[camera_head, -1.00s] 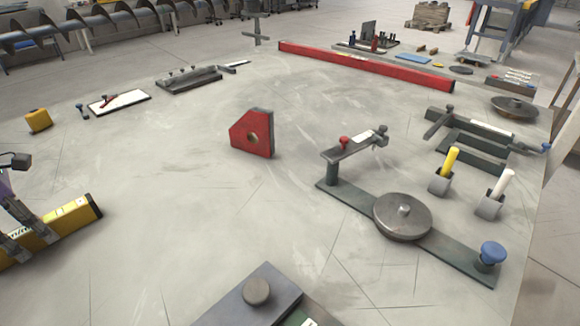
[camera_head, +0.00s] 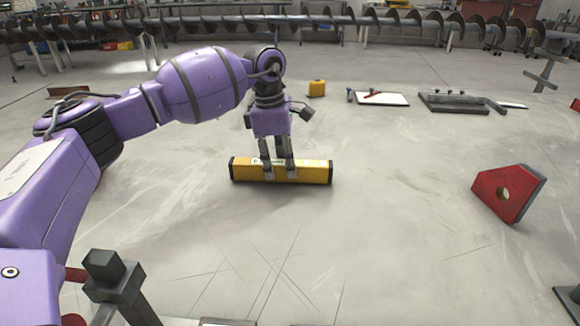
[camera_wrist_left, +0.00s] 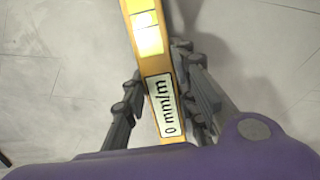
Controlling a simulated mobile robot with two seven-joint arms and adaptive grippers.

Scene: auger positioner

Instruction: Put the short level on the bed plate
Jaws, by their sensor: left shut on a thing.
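The short level is a yellow bar with dark ends (camera_head: 313,173) in the middle of the head view. My left gripper (camera_head: 280,172) points down with its fingers on either side of the level, shut on it near its middle. The level looks roughly horizontal, at or close above the table; I cannot tell if it touches. In the left wrist view the level (camera_wrist_left: 142,50) runs between the fingers, with its pale vial window and a "0 mm/m" label showing. I cannot make out the bed plate for certain. My right gripper is not in view.
A red block with a hole (camera_head: 505,195) stands at the right. A small yellow case (camera_head: 316,88), a white board (camera_head: 382,98) and a dark fixture (camera_head: 453,103) lie farther back. A dark post (camera_head: 115,280) rises at the bottom left. The table around the level is clear.

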